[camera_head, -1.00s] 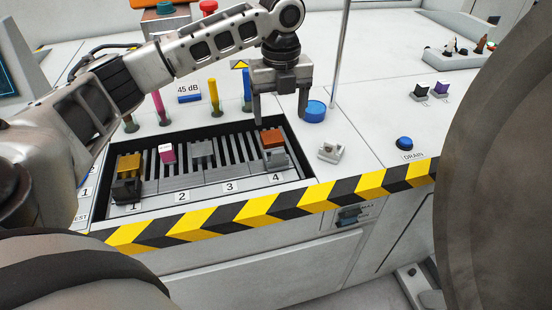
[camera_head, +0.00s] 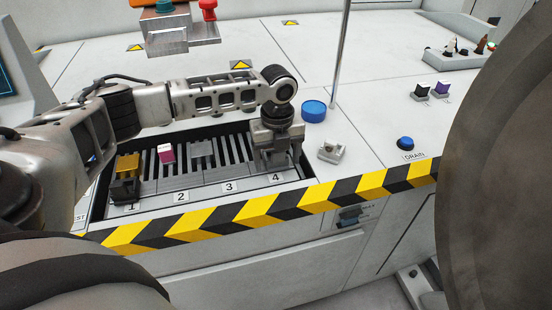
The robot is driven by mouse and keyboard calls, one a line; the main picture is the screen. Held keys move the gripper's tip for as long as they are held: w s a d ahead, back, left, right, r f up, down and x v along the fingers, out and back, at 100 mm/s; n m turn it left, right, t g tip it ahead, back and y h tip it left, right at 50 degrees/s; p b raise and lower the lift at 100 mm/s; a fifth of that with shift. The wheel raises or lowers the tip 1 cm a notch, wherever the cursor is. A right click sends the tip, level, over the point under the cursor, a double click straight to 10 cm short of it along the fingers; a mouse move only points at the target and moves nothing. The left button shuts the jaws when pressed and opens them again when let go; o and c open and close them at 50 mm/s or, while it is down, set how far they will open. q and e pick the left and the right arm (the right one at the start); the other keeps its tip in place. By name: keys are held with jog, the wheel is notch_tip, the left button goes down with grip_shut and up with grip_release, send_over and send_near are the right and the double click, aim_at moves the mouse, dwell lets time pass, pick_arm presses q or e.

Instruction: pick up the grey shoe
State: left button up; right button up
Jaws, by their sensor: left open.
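The grey shoe (camera_head: 201,149) sits in the slatted tray (camera_head: 240,187) above label 3, between the pink piece and my gripper. Its lower part blends with the grey slats. My left gripper (camera_head: 277,160) is open and points down over the slot at label 4, to the right of the grey shoe. It hides the orange-brown piece that stood there, and I cannot tell whether its fingers touch that piece. My right gripper is not in view.
A gold piece (camera_head: 127,165) and a pink piece (camera_head: 166,153) stand at labels 1 and 2. A small grey block (camera_head: 332,150), a blue round cap (camera_head: 314,111) and a thin upright pole (camera_head: 341,55) are right of the tray. A large dark disc (camera_head: 500,170) fills the right edge.

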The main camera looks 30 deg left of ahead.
pick_arm(q)
jog(key=c, duration=0.9)
